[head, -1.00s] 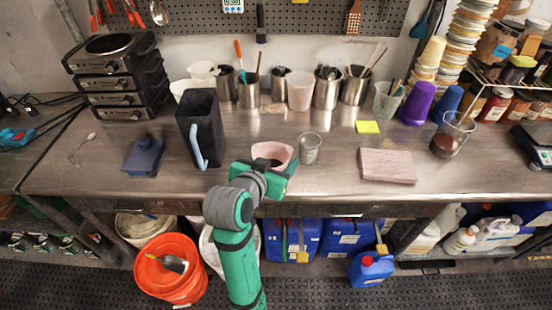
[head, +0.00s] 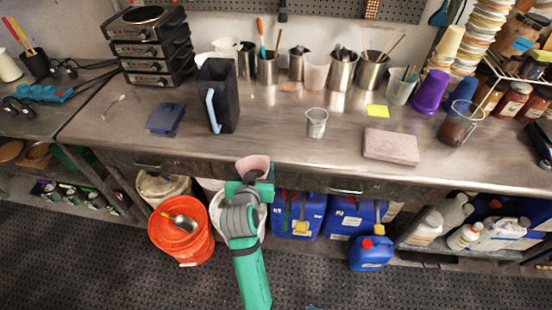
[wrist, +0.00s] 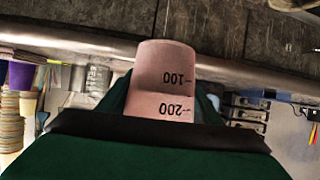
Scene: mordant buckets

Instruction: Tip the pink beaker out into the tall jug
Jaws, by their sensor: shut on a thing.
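The pink beaker (head: 254,168) is held in my gripper (head: 250,186), just in front of the bench's front edge. In the wrist view the beaker (wrist: 162,85) shows its printed marks 100 and 200. My gripper is shut on it; the fingertips are partly hidden behind the gripper body. The tall jug (head: 228,100) is black with a light blue handle (head: 211,110) and stands upright on the bench, behind and left of the beaker. The beaker and jug are apart. I cannot see what is inside either one.
A small clear beaker (head: 316,122) stands on the bench right of the jug. A blue lidded box (head: 166,119) lies left of it. A pinkish slab (head: 391,145) lies farther right. Metal pots stand along the back. An orange bucket (head: 186,243) is below the bench.

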